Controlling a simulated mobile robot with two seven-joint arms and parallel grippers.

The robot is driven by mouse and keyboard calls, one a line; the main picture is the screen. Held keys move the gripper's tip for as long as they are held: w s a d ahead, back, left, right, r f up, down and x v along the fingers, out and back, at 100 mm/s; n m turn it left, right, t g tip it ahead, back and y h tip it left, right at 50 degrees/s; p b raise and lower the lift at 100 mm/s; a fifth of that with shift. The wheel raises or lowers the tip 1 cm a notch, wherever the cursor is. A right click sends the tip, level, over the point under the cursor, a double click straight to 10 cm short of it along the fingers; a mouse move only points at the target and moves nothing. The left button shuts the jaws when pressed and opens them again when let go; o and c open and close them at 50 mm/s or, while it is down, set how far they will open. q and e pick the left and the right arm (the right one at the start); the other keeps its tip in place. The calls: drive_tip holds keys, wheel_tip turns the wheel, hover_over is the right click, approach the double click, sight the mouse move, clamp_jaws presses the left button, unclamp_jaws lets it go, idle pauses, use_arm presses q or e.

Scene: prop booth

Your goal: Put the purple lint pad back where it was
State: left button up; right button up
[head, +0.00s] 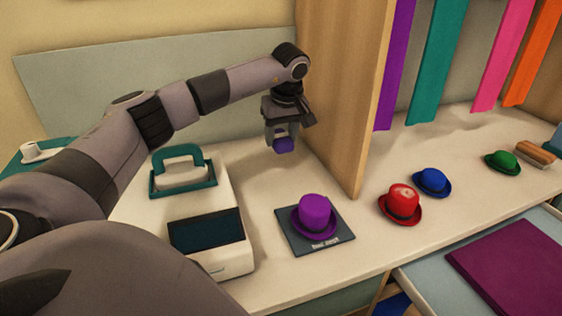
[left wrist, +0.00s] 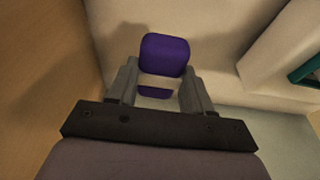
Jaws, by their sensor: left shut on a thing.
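The purple lint pad (head: 284,145) is held in my left gripper (head: 281,139), above the counter and left of the wooden divider. In the left wrist view the pad (left wrist: 164,55) sits between the two fingers of the left gripper (left wrist: 160,80), which are shut on it. The underside of the pad is hidden. My right gripper is not in view.
A purple hat (head: 317,214) stands on a dark mat (head: 291,236). A white machine (head: 225,262) with a teal handle is to its left. A wooden divider (head: 344,90) rises behind. Red (head: 401,203), blue (head: 432,182) and green (head: 502,161) hats stand right, near a wooden brush (head: 536,153).

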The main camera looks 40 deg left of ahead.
sight(284, 141)
use_arm(q)
drive_tip(key=shift+f, duration=3.6)
drive_tip(key=shift+f, duration=0.1)
drive_tip(key=o, duration=0.9)
drive_tip(key=shift+o, duration=0.2)
drive_tip(key=v, duration=1.2)
drive_tip(key=shift+d, duration=0.1)
